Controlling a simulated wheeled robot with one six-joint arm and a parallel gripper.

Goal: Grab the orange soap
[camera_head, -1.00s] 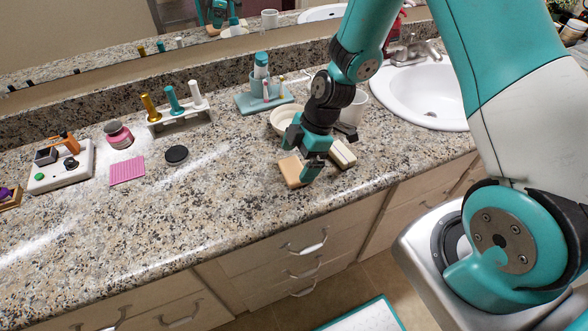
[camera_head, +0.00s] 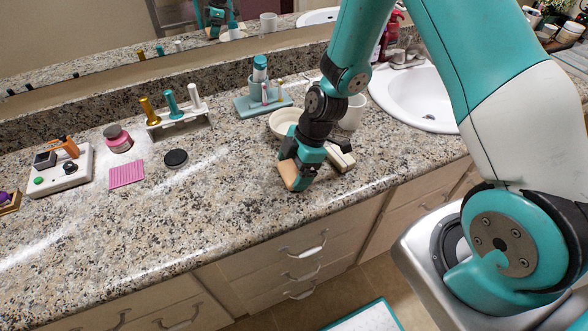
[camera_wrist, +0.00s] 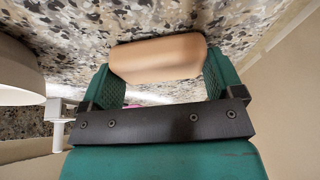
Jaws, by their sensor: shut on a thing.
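The orange soap (camera_head: 289,175) is a light orange-tan bar near the front edge of the counter, partly hidden by my gripper in the head view. My gripper (camera_head: 297,181) is low at the counter with its fingers around the soap. In the wrist view the soap (camera_wrist: 158,58) lies crosswise between the two green fingers of my gripper (camera_wrist: 160,78), which is shut on it. Whether the soap still touches the counter cannot be told.
A cream bar (camera_head: 340,157) lies just right of my gripper. A cream bowl (camera_head: 283,122) and a white cup (camera_head: 353,112) stand behind it. A teal tray (camera_head: 246,105) with a bottle is farther back.

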